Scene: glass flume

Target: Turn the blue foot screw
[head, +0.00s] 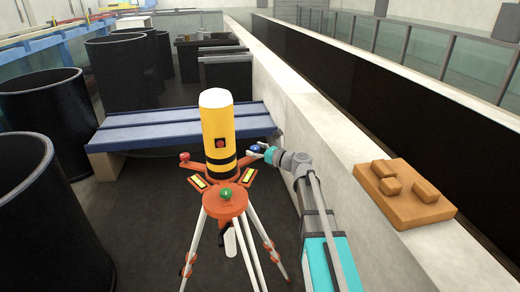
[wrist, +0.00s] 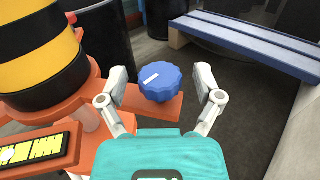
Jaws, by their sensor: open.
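The blue foot screw (wrist: 160,83) is a ridged blue knob with a white mark, on the end of an orange arm of the tripod head (wrist: 150,110). In the wrist view my gripper (wrist: 162,82) is open, with one finger on each side of the knob and gaps showing. In the head view my gripper (head: 260,151) is at the right arm of the tripod head, and the blue screw (head: 255,148) shows small between its fingers. A yellow instrument (head: 218,125) with black bands stands upright on the head. A green screw (head: 225,193) and a red screw (head: 184,157) sit on the other arms.
A blue-topped bench (head: 150,130) stands behind the tripod. Black cylindrical tubs (head: 55,110) stand at the left. A pale wall (head: 310,110) runs along the right, with a brown block (head: 405,200) on top. White tripod legs (head: 197,240) stand below the head.

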